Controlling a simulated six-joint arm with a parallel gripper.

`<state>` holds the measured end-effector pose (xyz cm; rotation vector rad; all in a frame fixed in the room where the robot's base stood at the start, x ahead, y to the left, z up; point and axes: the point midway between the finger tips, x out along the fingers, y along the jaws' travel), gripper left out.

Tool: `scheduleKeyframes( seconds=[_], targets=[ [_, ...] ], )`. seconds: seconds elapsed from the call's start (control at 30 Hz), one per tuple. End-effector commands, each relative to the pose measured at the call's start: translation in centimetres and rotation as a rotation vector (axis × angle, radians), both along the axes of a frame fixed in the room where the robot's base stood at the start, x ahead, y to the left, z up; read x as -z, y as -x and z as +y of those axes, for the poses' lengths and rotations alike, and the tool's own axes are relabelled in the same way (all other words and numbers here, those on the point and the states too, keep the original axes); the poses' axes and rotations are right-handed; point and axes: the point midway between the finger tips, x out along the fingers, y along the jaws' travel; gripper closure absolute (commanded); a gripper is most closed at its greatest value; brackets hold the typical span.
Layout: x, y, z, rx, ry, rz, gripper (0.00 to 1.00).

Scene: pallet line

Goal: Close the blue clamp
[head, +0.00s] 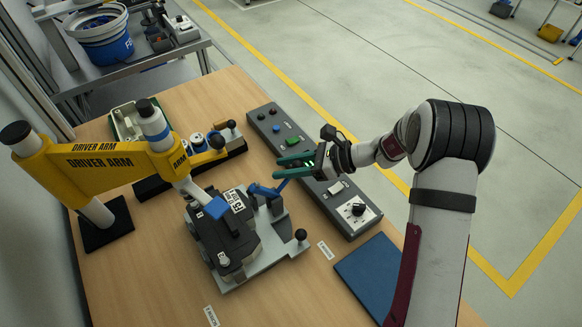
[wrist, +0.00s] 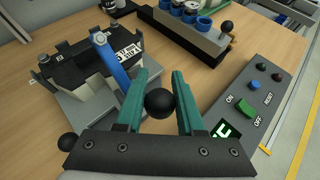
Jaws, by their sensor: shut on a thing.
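The blue clamp (head: 264,190) is on the grey fixture, and its blue arm (wrist: 109,58) also shows in the wrist view, running up to my left finger. My gripper (head: 293,166) has teal fingers and is at the clamp's handle end, above the table. In the wrist view, my gripper (wrist: 161,100) is shut on a black ball knob (wrist: 160,104), which appears to be the end of the clamp's handle. The join between knob and blue arm is hidden behind the finger. A dark part with a white label (head: 236,206) sits in the fixture.
A control box (head: 345,187) with buttons and a dial stands right of the fixture. The yellow driver arm (head: 90,160) stands at left, close to the fixture. Another black knob (head: 301,234) rises from the fixture's front right. A blue mat (head: 368,272) lies at the front right.

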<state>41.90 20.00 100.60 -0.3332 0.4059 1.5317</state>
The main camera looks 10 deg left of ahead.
Motion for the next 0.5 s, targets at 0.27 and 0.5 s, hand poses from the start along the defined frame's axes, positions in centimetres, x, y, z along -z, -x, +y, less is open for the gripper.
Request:
scheduleKeyframes(
  seconds=[0.27, 0.5],
  targets=[
    [-1.1, 1.4, 1.3, -0.006, 0.186, -0.184, 1.00],
    [-1.6, 2.5, 2.4, -0.007, 0.341, -0.337, 1.00]
  ],
)
